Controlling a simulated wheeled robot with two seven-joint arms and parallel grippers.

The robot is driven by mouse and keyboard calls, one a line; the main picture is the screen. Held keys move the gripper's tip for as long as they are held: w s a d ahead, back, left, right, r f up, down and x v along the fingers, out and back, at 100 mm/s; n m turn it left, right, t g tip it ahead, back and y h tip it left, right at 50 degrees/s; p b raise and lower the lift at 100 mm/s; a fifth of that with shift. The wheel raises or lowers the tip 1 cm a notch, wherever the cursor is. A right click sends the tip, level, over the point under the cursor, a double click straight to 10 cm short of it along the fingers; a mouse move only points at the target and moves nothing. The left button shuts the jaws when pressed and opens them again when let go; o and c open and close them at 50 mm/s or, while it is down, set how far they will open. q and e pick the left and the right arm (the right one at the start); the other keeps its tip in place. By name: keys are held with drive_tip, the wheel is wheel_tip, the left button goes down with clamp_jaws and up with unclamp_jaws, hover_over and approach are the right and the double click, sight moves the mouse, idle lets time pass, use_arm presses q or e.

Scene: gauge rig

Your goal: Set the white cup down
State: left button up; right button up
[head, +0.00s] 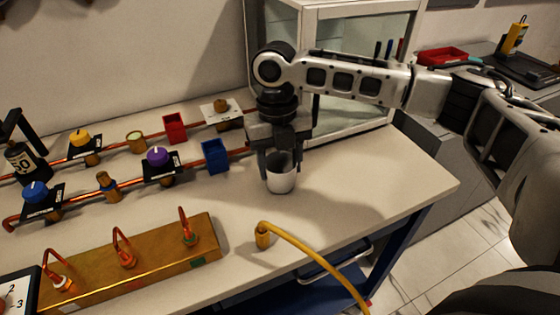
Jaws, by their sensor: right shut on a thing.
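The white cup (281,180) is upright in the head view, right of the middle of the bench, with its dark inside showing at the top. My right gripper (279,158) points down over it and is shut on the cup, with a finger at its rim and side. The cup's base is at or just above the bench top (355,185); I cannot tell whether it touches. My left gripper is not in view.
A glass-sided cabinet (350,107) stands behind the gripper. A blue box (215,155) and a red box (174,128) stand to the left by copper pipes. A yellow hose (300,245) and a brass block (150,262) lie in front. The bench right of the cup is clear.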

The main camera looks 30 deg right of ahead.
drive_tip(key=shift+f, duration=0.1)
drive_tip(key=o, duration=1)
drive_tip(key=shift+f, duration=0.1)
drive_tip(key=shift+c, duration=0.2)
wheel_tip(320, 180, up, 12)
drive_tip(key=w, duration=0.1)
drive_tip(key=shift+w+d, duration=0.15)
drive_tip(key=shift+w, duration=0.05)
